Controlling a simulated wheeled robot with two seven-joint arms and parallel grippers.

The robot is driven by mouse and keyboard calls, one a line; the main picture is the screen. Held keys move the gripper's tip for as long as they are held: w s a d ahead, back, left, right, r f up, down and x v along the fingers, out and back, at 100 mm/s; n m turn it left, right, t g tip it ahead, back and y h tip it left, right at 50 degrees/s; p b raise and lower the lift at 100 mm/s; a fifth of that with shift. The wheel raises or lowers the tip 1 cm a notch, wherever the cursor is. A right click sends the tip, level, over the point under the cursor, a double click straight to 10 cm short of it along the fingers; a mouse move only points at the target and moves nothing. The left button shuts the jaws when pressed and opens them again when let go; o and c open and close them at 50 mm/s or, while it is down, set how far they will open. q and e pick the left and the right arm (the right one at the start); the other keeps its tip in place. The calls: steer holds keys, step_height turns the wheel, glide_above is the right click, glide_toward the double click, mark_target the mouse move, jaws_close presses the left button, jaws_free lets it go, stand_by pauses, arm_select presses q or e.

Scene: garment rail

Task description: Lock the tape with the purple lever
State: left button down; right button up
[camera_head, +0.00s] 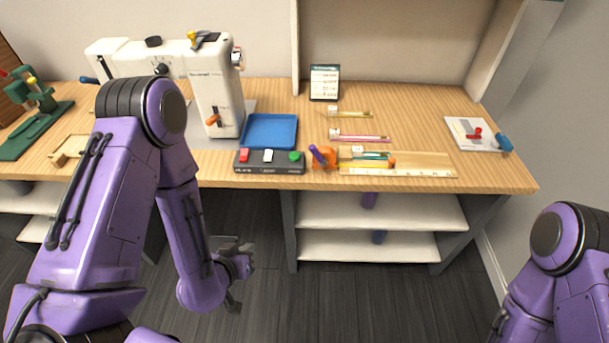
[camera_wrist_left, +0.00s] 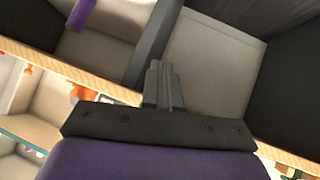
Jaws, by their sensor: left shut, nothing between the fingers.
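The purple lever (camera_head: 316,154) stands tilted on a small orange holder (camera_head: 327,162) near the table's front edge. A yellow tape (camera_head: 366,171) runs right from the holder, along a pale ruler-like board (camera_head: 428,165). I cannot tell from here how tightly the lever sits on the tape. My left gripper (camera_head: 236,272) is in front of the table, below its top and apart from the lever. Its fingers (camera_wrist_left: 162,86) are together and empty in the left wrist view. My right arm shows at the lower right, but its gripper is out of view.
A sewing machine (camera_head: 219,102) stands at the left. A blue tray (camera_head: 270,131) and a black button box (camera_head: 270,168) lie left of the holder. Colored strips (camera_head: 360,138) lie behind it. A white board (camera_head: 473,134) is at the right. Shelves (camera_head: 368,246) sit below the tabletop.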

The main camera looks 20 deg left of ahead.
arm_select(q)
steer(key=w+d+r+m+t+h+b, duration=0.3)
steer(key=w+r+t+h+b, duration=0.3)
steer(key=r, duration=0.6)
steer(key=w+d+t, duration=0.1)
steer(key=w+t, duration=0.1)
steer(key=t, duration=0.1)
steer(key=shift+w+r+m+b, duration=0.2)
steer(key=shift+m+b, duration=0.1)
steer(key=shift+m, duration=0.1)
arm_select(e)
step_height(320, 180, down, 10)
arm_select(q)
steer(key=p, duration=0.4)
glide_toward(310, 150)
steer(key=x, duration=0.5)
steer(key=shift+w+d, duration=0.1)
steer(key=shift+w, duration=0.3)
steer(key=shift+w+d, duration=0.2)
steer(key=shift+w, duration=0.35)
arm_select(e)
step_height(310, 150, up, 4)
steer(key=shift+f, duration=0.1)
